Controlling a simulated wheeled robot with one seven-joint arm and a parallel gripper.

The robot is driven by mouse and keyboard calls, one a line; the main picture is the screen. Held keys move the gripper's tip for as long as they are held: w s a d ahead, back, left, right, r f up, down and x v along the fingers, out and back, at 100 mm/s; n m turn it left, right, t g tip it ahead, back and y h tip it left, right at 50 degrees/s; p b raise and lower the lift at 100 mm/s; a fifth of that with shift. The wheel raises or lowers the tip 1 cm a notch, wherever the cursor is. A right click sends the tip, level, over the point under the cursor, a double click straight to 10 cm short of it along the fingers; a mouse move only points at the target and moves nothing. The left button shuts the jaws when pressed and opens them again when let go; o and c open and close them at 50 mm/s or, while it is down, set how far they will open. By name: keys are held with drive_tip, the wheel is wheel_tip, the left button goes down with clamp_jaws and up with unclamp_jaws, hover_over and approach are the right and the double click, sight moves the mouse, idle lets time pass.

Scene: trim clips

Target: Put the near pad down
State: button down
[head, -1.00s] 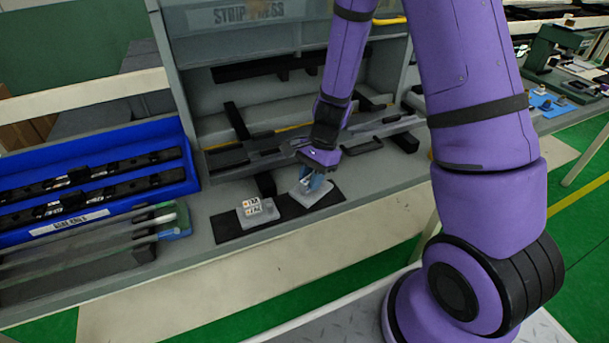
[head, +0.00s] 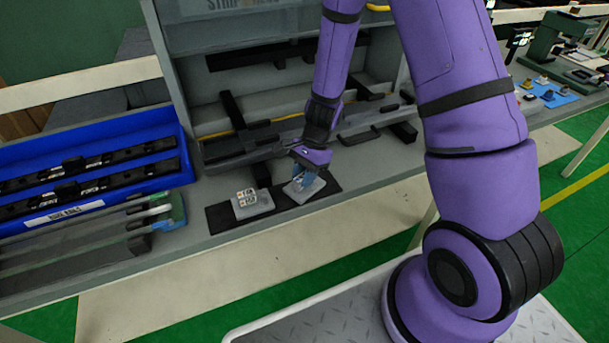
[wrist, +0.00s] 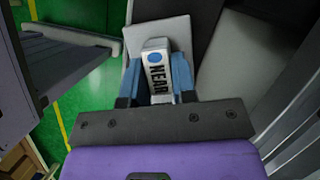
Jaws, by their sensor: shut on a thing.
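The near pad is a light grey plate with a white block on top, marked NEAR with a blue dot. In the wrist view my gripper (wrist: 156,80) is shut on the block of the near pad (wrist: 158,58), its blue fingers on either side. In the head view my gripper (head: 304,176) is over the right part of a black mat (head: 221,217), with the near pad's plate (head: 304,191) at the mat's surface. I cannot tell whether the plate bears fully on the mat. A second grey pad (head: 252,207) with a labelled block sits on the mat's left part.
A blue bin (head: 92,215) with dark rails stands left of the mat. Grey and black bars (head: 236,152) lie behind it at the press. The bench's front edge runs close before the mat. Bare bench shows to the mat's right.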

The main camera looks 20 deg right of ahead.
drive_tip(key=c, duration=0.9)
unclamp_jaws()
drive_tip(key=shift+f, duration=0.1)
drive_tip(key=v, duration=1.2)
drive_tip(key=s+r+n+t, duration=0.1)
drive_tip(key=s+r+n, duration=0.15)
drive_tip(key=r, duration=0.35)
drive_tip(key=s+r+n+t+h, duration=0.1)
drive_tip(key=s+r+n, duration=0.15)
drive_tip(key=r, duration=0.35)
drive_tip(key=s+r+n+t, duration=0.1)
drive_tip(key=s+r+n, duration=0.15)
drive_tip(key=r, duration=0.25)
drive_tip(key=s+d+r+n+t+h, duration=0.1)
drive_tip(key=s+r+n, duration=0.1)
drive_tip(key=s, duration=0.3)
drive_tip(key=s+r+n+t+h, duration=0.1)
drive_tip(key=s+r+n, duration=0.1)
drive_tip(key=s+r, duration=0.2)
drive_tip(key=s+d+r+n+t+h, duration=0.1)
drive_tip(key=s+r+n+t, duration=0.1)
drive_tip(key=s+r, duration=0.2)
drive_tip(key=shift+s+d, duration=0.2)
drive_tip(key=shift+s, duration=0.4)
drive_tip(key=shift+s+d, duration=0.15)
drive_tip(key=shift+s, duration=0.4)
